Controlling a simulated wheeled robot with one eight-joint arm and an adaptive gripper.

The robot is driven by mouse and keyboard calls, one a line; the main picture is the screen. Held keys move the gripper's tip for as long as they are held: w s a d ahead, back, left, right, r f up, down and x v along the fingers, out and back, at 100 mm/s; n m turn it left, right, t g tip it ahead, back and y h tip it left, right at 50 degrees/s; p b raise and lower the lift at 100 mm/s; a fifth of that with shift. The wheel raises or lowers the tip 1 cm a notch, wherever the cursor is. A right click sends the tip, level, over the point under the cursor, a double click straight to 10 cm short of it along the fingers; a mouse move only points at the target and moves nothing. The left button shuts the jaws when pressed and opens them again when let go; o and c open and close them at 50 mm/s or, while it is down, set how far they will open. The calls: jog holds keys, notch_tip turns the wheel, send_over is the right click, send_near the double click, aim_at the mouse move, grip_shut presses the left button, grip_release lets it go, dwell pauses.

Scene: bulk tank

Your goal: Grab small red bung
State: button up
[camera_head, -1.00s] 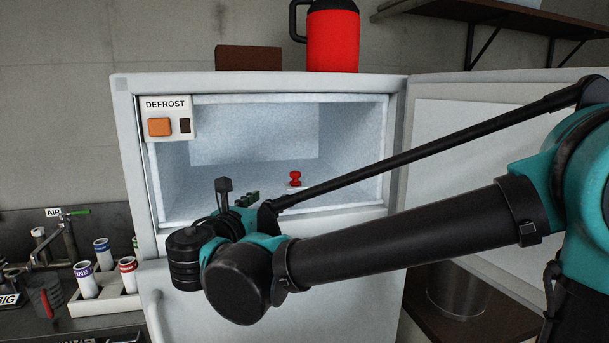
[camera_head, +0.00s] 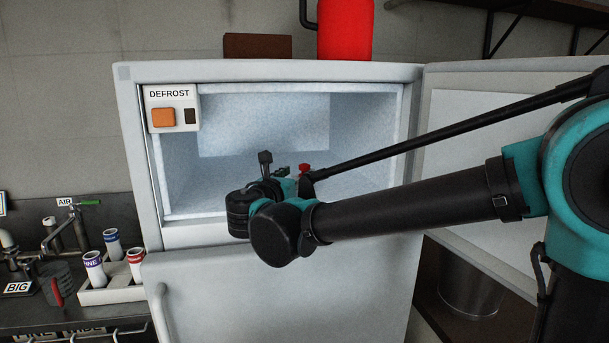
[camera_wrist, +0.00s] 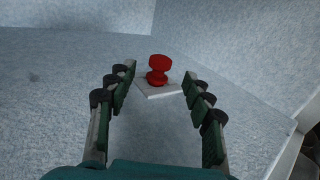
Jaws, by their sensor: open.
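The small red bung (camera_wrist: 158,69) stands upright on a small pale square plate (camera_wrist: 158,88) on the frosted floor of the freezer compartment. In the wrist view my gripper (camera_wrist: 159,82) is open, with one finger to the left and one to the right of the plate. The bung is ahead of the fingertips and roughly centred between them; I see no contact. In the head view the bung (camera_head: 304,169) shows just beyond my gripper (camera_head: 284,171), its lower part hidden by my arm.
The freezer compartment (camera_head: 362,120) is open at the front, with frosted walls and a DEFROST switch box (camera_head: 172,109) at its upper left. Its door (camera_head: 480,125) stands open at the right. A rack with labelled tubes (camera_head: 100,293) stands at the lower left. The compartment floor around the bung is clear.

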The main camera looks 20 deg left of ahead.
aim_at(302, 169)
jog(key=w, duration=0.5)
jog(key=shift+w+d, duration=0.1)
jog(key=shift+w, duration=0.3)
jog(key=shift+c, duration=0.3)
jog(key=c, duration=1)
